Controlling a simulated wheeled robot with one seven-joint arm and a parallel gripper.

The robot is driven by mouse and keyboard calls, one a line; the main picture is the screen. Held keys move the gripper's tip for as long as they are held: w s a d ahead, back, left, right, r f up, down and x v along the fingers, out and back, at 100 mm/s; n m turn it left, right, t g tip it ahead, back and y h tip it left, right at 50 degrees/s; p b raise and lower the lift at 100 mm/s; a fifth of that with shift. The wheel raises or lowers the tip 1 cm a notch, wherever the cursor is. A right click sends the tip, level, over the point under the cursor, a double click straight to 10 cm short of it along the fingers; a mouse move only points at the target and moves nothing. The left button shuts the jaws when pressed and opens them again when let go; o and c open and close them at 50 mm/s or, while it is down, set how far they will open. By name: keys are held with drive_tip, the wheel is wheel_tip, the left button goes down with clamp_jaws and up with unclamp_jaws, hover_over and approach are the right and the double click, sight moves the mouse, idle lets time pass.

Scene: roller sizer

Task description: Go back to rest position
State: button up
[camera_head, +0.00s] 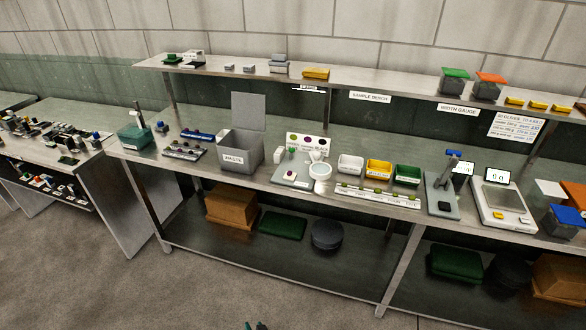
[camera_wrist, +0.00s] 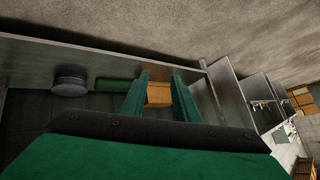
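My gripper (camera_wrist: 160,80) shows in the wrist view as two green fingers standing apart with nothing held between them. It is open. Through the gap, a tan cardboard box (camera_wrist: 158,97) shows farther off on the bench's lower shelf. In the head view only the dark tips of my gripper (camera_head: 256,325) show at the bottom edge, over the floor in front of the bench. The sample bench (camera_head: 215,178) stands behind it, clear of the fingers. The rest of my arm is hidden in the head view.
The bench top holds a waste bin (camera_head: 240,150), white, yellow and green trays (camera_head: 378,168) and a scale (camera_head: 503,205). Below are a cardboard box (camera_head: 231,207), a green bin (camera_head: 282,225) and a dark round tub (camera_head: 326,235). A side table (camera_head: 125,200) stands left. The front floor is clear.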

drive_tip(key=s+d+r+m+t+h, duration=0.1)
drive_tip(key=s+d+r, duration=0.15)
drive_tip(key=s, duration=0.45)
drive_tip(key=s+d+r+t+h, duration=0.1)
drive_tip(key=s+d+r+t, duration=0.1)
drive_tip(key=s+r, duration=0.35)
drive_tip(key=s+d+r+m+t, duration=0.1)
drive_tip(key=s+d, duration=0.2)
drive_tip(key=s, duration=0.6)
drive_tip(key=s+d+r+t, duration=0.1)
drive_tip(key=s+r, duration=0.3)
drive_tip(key=r, duration=0.4)
drive_tip(key=s+d+r+n+t+h, duration=0.1)
drive_tip(key=s+d+r, duration=0.2)
drive_tip(key=s+r, duration=0.2)
drive_tip(key=s+d+r+t+h, duration=0.1)
drive_tip(key=s+r, duration=0.4)
drive_tip(key=r, duration=0.6)
drive_tip(key=shift+s+d+r+t, duration=0.15)
drive_tip(key=shift+d+r+t, duration=0.15)
drive_tip(key=shift+d, duration=0.5)
